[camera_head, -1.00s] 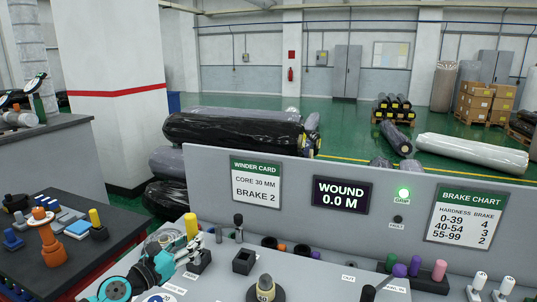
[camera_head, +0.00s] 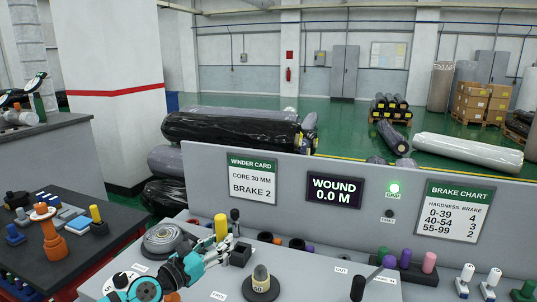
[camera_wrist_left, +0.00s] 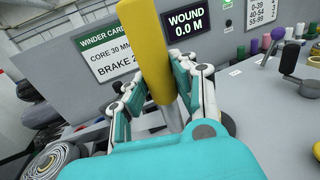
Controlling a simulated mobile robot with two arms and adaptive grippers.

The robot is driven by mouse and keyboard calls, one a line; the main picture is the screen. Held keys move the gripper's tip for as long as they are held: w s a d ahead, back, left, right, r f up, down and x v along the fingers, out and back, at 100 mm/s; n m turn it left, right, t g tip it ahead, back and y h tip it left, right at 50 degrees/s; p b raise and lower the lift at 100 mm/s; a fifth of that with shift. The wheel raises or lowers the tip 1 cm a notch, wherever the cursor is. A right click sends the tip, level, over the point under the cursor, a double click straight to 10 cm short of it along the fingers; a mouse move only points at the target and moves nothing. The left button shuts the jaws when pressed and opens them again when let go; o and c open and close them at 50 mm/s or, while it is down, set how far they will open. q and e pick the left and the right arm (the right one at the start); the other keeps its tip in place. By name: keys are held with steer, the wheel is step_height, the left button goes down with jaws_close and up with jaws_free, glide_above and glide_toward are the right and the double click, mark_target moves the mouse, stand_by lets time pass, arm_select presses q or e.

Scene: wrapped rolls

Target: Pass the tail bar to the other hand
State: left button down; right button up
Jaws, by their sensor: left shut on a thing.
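The tail bar, taken to be the yellow bar with a grey lower shaft (camera_head: 221,226), stands close to upright in my left gripper (camera_head: 222,250). The yellow part sticks up clear above the fingers. The tip below the fingers is hidden. My right gripper is not in view.
A grey coiled strip (camera_head: 163,238) lies left of my left gripper. A black square socket (camera_head: 240,256) and a grey cone on a dark base (camera_head: 261,282) are to its right. A grey panel (camera_head: 300,195) rises behind. A dark crank knob (camera_head: 357,289) stands at front right.

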arm_select(q)
steer(key=s+f+n+t+y, duration=0.25)
steer(key=s+f, duration=0.55)
steer(key=s, duration=0.6)
steer(key=s+a+r+n+y, duration=0.1)
steer(key=s+a+n+y, duration=0.1)
steer(key=s, duration=0.6)
steer(key=s+a+n+y, duration=0.2)
steer(key=s+a+y, duration=0.2)
steer(key=s+y, duration=0.2)
steer(key=shift+s+a+r+n+t, duration=0.35)
steer(key=shift+s+a+r+t, duration=0.1)
steer(key=shift+s, duration=0.4)
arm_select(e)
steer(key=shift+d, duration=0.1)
